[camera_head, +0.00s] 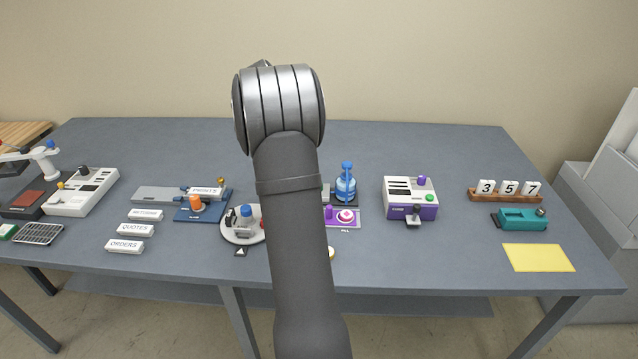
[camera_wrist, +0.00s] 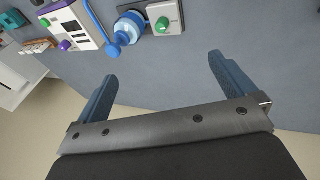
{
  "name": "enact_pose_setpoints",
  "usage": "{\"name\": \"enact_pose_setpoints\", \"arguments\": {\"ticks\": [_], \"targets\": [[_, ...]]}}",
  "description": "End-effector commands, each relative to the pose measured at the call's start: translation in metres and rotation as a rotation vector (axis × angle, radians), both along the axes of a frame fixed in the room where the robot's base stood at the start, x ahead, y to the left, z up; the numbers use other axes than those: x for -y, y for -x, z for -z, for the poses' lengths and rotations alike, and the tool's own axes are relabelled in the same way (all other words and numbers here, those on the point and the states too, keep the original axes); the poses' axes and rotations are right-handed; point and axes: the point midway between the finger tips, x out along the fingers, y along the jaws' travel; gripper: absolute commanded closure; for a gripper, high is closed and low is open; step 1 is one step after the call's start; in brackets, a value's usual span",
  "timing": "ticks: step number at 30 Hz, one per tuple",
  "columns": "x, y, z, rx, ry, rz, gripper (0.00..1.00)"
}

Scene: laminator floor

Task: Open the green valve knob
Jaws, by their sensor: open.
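In the wrist view, a green knob (camera_wrist: 162,24) stands on a light grey box (camera_wrist: 172,8) beside a blue bottle-shaped thing. A second, smaller green knob (camera_wrist: 66,45) is on a white-and-purple device; I cannot tell from its look whether it is a valve. My gripper (camera_wrist: 162,70) is open and empty, its blue fingers wide apart. The green knob on the grey box lies beyond the fingertips, between their lines and apart from them. In the head view, my arm hides the gripper and most of that box; only a grey edge (camera_head: 326,193) shows.
The blue bottle-shaped thing (camera_head: 346,184) and white-and-purple device (camera_head: 410,198) stand right of my arm. A purple panel with a pink button (camera_head: 346,215) is nearer the front. A round tray (camera_head: 232,236) is close left. Bare table (camera_head: 440,150) lies behind the devices.

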Motion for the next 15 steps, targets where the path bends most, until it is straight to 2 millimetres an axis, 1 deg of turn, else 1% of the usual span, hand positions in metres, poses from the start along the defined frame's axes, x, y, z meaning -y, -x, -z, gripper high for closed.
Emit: {"name": "enact_pose_setpoints", "arguments": {"ticks": [3,11,13,15], "targets": [[-0.0032,0.0018,-0.0081,0.001,-0.001,-0.001,0.00],[-0.0035,0.0023,-0.0096,0.000,0.000,0.000,0.00],[-0.0035,0.0024,-0.0092,-0.001,0.001,-0.002,0.10],[-0.0037,0.0038,-0.0057,-0.009,0.022,-0.026,0.24]]}}
